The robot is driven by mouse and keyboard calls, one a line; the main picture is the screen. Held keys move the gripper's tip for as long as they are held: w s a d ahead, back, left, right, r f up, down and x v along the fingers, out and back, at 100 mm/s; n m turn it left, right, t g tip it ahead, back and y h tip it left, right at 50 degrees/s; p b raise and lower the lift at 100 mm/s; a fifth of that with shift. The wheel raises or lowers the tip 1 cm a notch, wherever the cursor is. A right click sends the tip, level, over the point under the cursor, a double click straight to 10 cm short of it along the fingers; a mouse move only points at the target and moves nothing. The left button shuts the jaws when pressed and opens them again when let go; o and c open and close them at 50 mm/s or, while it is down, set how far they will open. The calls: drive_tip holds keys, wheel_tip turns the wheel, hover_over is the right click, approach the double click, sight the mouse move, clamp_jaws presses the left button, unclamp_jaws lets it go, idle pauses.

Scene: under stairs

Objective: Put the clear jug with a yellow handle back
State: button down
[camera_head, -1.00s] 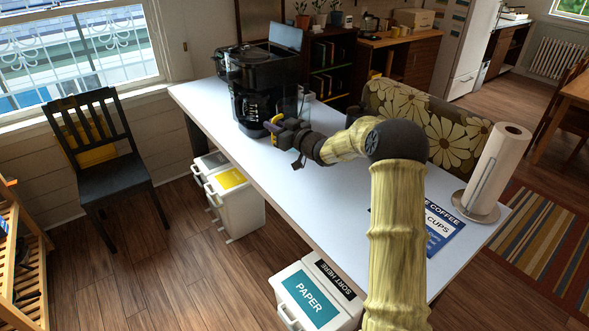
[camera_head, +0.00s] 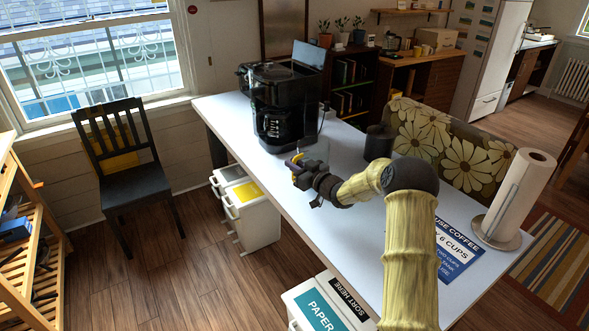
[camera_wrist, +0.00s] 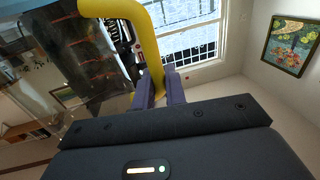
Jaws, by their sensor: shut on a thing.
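The clear jug (camera_wrist: 82,60) fills the left of the wrist view, with the room showing through it. Its yellow handle (camera_wrist: 148,38) curves down between the purple fingers of my gripper (camera_wrist: 163,88), which is shut on it. In the head view my gripper (camera_head: 295,169) is by the table's left edge, in front of the black coffee maker (camera_head: 290,88) and apart from it. A bit of the yellow handle (camera_head: 298,158) shows there; the clear body is hard to make out. Whether the jug touches the table is unclear.
The white table (camera_head: 235,112) is clear between coffee maker and arm. A black canister (camera_head: 378,142) stands near its far edge. A coffee sign (camera_head: 455,248) and a paper towel roll (camera_head: 515,195) are at the near right. Bins (camera_head: 250,205) stand below the left edge.

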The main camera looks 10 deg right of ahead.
drive_tip(key=shift+f, duration=0.85)
drive_tip(key=c, duration=1.5)
unclamp_jaws()
drive_tip(key=shift+o, duration=0.2)
drive_tip(key=shift+f, duration=0.1)
drive_tip(key=shift+s+f, duration=0.1)
drive_tip(key=shift+f, duration=0.1)
drive_tip(key=b+v, duration=0.3)
drive_tip(key=v, duration=1.4)
drive_tip(key=shift+d+b, duration=0.25)
drive_tip(key=shift+b, duration=0.15)
drive_tip(key=shift+a+r, duration=0.1)
drive_tip(key=shift+r, duration=0.05)
